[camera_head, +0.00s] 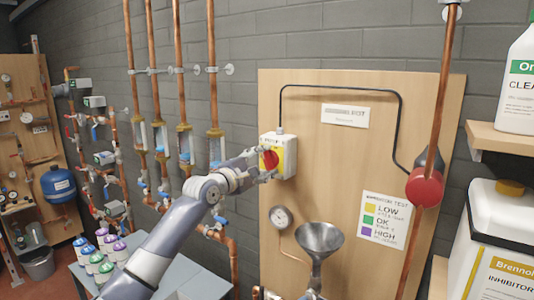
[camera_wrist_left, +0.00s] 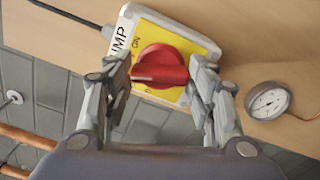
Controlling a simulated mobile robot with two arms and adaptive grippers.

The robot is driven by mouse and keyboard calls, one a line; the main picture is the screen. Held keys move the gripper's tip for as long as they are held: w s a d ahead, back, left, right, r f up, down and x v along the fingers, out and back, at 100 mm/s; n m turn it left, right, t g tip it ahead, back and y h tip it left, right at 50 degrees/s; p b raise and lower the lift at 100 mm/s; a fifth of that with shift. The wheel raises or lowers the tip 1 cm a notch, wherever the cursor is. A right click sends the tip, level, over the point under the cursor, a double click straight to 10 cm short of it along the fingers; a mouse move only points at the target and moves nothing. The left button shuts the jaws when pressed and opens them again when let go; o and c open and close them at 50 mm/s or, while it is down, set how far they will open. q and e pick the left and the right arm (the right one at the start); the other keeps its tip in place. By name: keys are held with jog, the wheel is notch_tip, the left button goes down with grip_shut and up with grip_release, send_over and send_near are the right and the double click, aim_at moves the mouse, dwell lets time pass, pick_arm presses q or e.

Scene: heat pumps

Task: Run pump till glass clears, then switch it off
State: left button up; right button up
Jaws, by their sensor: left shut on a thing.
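A red rotary knob (camera_wrist_left: 162,64) sits on a yellow plate of the grey-white switch box marked PUMP (camera_head: 291,153), fixed to the wooden board. My left gripper (camera_wrist_left: 163,78) is shut on the knob, one finger on each side; in the head view it (camera_head: 268,166) covers part of it. The knob's grip lies across the wrist picture, and an ON mark shows beside it; its exact setting I cannot tell. A red round pump (camera_head: 425,187) sits on the right copper pipe. Glass sections (camera_head: 216,150) show in the left pipes, too small to judge clarity. My right gripper is out of view.
A pressure gauge (camera_head: 281,217) and a metal funnel (camera_head: 320,238) are below the switch. A LOW/OK/HIGH chart (camera_head: 384,220) hangs on the board. White containers (camera_head: 497,243) stand at the right. Capped bottles (camera_head: 97,263) stand on a grey table at lower left.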

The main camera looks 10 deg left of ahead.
pick_arm(q)
jog(key=shift+d+r+n+p, duration=0.1)
jog(key=shift+r+n+p, duration=0.05)
jog(key=shift+n+p, duration=0.65)
jog(key=shift+f, duration=0.2)
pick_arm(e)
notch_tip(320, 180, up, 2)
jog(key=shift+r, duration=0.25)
pick_arm(q)
jog(key=shift+r+n, duration=0.1)
jog(key=shift+n, duration=0.3)
jog(key=n+p, duration=0.1)
jog(key=p, duration=0.2)
jog(key=n+p, duration=0.2)
jog(key=p, duration=0.1)
jog(key=shift+r+n, duration=0.2)
jog(key=shift+n, duration=0.1)
jog(key=shift+f+n, duration=0.3)
jog(key=shift+n, duration=0.7)
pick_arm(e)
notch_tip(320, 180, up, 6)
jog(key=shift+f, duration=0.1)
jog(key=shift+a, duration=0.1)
